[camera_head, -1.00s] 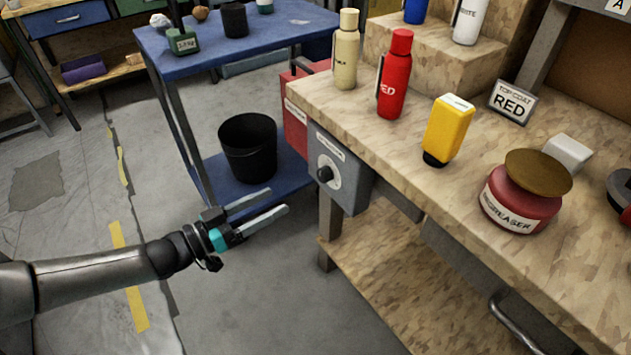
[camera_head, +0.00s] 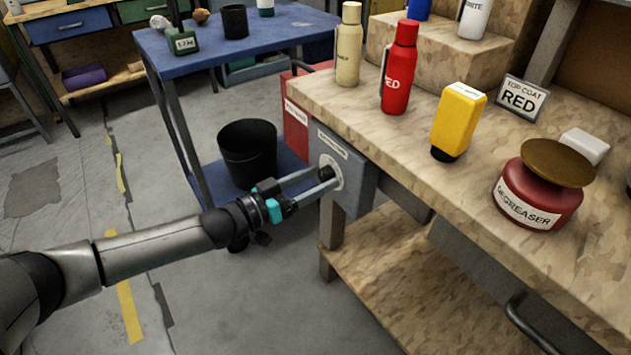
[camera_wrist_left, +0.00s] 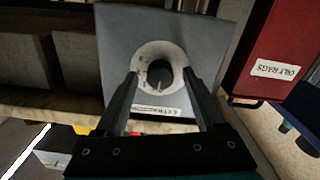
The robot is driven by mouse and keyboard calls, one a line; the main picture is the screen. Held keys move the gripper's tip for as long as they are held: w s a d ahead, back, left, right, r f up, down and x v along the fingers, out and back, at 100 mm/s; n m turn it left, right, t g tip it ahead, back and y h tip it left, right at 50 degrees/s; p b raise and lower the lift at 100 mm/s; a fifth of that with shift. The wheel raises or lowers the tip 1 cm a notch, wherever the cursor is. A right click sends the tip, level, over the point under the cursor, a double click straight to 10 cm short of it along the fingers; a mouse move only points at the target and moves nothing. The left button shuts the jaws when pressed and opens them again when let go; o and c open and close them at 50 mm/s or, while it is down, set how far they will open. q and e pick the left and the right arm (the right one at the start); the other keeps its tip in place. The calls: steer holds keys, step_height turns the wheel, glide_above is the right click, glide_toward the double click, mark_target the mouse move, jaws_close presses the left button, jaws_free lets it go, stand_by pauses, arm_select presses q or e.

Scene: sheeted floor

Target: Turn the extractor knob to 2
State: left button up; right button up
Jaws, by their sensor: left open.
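The extractor box (camera_head: 355,183) is a grey box fixed to the end of the workbench, with a label strip on its face. Its black knob (camera_head: 326,173) sits on a pale round dial. In the left wrist view the knob (camera_wrist_left: 159,76) lies between and just beyond my two fingertips, with a pale pointer mark toward the label. The dial's numbers are too small to read. My left gripper (camera_head: 325,178) is open, its fingers reaching to the dial on either side of the knob; I cannot tell whether they touch it. My right gripper is not in view.
The workbench (camera_head: 405,150) carries a red bottle (camera_head: 399,75), a yellow bottle (camera_head: 459,120) and a degreaser tub (camera_head: 535,190). A red box (camera_head: 296,120) stands behind the extractor box.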

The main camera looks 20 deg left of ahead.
arm_select(q)
steer(key=shift+c, duration=0.2)
jaws_close()
stand_by(0.4)
